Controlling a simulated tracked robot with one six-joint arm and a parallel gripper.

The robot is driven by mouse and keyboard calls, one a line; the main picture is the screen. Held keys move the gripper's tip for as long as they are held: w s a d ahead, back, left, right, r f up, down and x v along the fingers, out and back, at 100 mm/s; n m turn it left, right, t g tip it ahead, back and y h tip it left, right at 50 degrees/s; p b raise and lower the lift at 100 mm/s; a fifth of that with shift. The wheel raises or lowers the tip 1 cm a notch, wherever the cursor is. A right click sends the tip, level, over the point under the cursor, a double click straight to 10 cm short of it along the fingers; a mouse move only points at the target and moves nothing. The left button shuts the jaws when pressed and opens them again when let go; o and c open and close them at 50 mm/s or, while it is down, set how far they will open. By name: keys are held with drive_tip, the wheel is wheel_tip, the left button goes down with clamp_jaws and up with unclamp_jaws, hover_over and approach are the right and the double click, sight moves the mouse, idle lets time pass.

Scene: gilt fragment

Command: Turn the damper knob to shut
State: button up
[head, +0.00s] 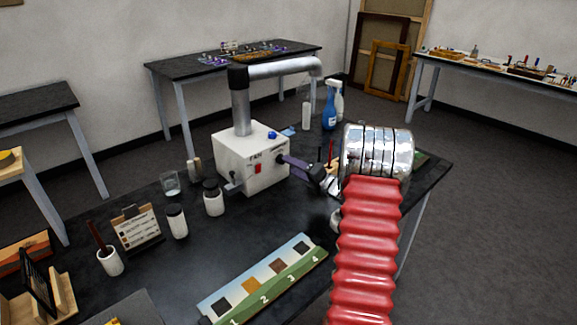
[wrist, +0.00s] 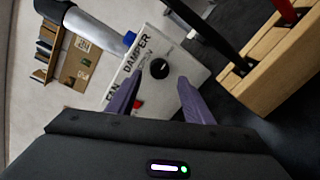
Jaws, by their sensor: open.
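The white fan box (head: 242,165) stands on the dark bench in the head view, with a grey duct rising from its top. In the wrist view the round black damper knob (wrist: 159,69) is on the box's white front face (wrist: 150,88), beside the printed word DAMPER. A small light mark shows on the knob, but I cannot tell its exact setting. My gripper (wrist: 161,77) is open, its purple fingers on either side of the knob in the picture; contact cannot be told.
A red switch (head: 257,169) is on the box front and a blue part (head: 272,135) on top. A wooden rack (wrist: 265,72) with slots is close on the right in the wrist view. White jars (head: 213,200) stand left of the box; a numbered sample board (head: 262,280) lies in front.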

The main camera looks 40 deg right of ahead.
drive_tip(key=s, duration=1)
drive_tip(key=shift+s+d+r, duration=0.15)
drive_tip(key=shift+r, duration=0.25)
drive_tip(key=a+r+n+g+y, duration=0.25)
drive_tip(key=a+n, duration=0.45)
drive_tip(key=a, duration=0.4)
drive_tip(key=a+r+n+g+y, duration=0.25)
drive_tip(key=a+n, duration=0.45)
drive_tip(key=a, duration=0.5)
drive_tip(key=a+r+n+g+y, duration=0.2)
drive_tip(key=a+r+n+g, duration=0.15)
drive_tip(key=a+n, duration=0.55)
drive_tip(key=s+a+r+n+g+h, duration=0.1)
drive_tip(key=s+a+n+h, duration=0.2)
drive_tip(key=s+a+n, duration=0.3)
drive_tip(key=s+a+r+n+g+h, duration=0.1)
drive_tip(key=s+a+n+h, duration=0.3)
drive_tip(key=s+n, duration=1.1)
drive_tip(key=a+n+g, duration=0.1)
drive_tip(key=a+n, duration=0.2)
drive_tip(key=n, duration=0.1)
drive_tip(key=shift+h, duration=0.3)
